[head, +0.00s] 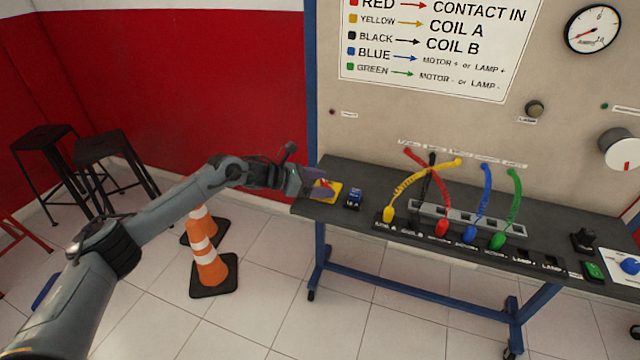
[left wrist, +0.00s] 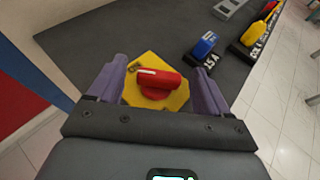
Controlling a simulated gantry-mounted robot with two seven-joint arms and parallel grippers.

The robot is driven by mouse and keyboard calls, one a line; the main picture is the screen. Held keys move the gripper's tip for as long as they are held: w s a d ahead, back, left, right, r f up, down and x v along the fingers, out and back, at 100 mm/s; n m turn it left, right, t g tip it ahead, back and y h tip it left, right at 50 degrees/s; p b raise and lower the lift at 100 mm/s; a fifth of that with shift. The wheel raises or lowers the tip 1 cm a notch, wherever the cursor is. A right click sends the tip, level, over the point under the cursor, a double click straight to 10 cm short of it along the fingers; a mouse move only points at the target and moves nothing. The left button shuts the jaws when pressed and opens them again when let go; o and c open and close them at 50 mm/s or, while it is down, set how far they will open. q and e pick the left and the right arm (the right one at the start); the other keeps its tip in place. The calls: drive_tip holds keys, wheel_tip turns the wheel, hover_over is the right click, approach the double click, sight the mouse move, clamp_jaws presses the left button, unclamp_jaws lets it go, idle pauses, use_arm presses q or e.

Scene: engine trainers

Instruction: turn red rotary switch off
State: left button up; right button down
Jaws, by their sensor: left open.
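The red rotary switch (left wrist: 155,82) has a red handle on a yellow base plate (left wrist: 165,68) at the left end of the dark bench. In the head view the yellow base (head: 331,189) shows just past my left gripper, which hides part of the switch. My left gripper (head: 318,188) is open. In the left wrist view its two purple fingers (left wrist: 158,88) stand apart, one on each side of the red handle. I cannot tell whether they touch it. The handle lies roughly crosswise between the fingers. My right gripper is not in view.
A blue block switch (head: 354,198) stands just right of the rotary switch. Several coloured plugs and cables run along the bench (head: 372,180), with the yellow plug (head: 388,214) nearest. The panel board rises behind. Orange-and-white cones (head: 208,262) and black stools (head: 103,147) stand at left.

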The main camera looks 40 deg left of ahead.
use_arm(q)
drive_tip(key=c, duration=1)
drive_tip(key=shift+c, duration=0.2)
drive_tip(key=shift+s+n+y, duration=0.1)
drive_tip(key=shift+n+y, duration=0.2)
drive_tip(key=shift+d+n+t+y+p, duration=0.2)
drive_tip(key=shift+n+t+y+p, duration=0.4)
drive_tip(key=shift+n+y+p, duration=0.25)
drive_tip(key=n+y, duration=0.2)
drive_tip(key=n+t+y+p, duration=0.1)
drive_tip(key=y, duration=0.1)
drive_tip(key=shift+d+r+n, duration=0.1)
drive_tip(key=shift+d+n, duration=0.15)
drive_tip(key=shift+d, duration=0.05)
drive_tip(key=n+y, duration=0.2)
drive_tip(key=y, duration=0.1)
drive_tip(key=shift+d, duration=0.15)
drive_tip(key=shift+n+y+b, duration=0.35)
drive_tip(key=shift+n+y, duration=0.9)
drive_tip(key=shift+n, duration=0.05)
drive_tip(key=shift+g, duration=0.3)
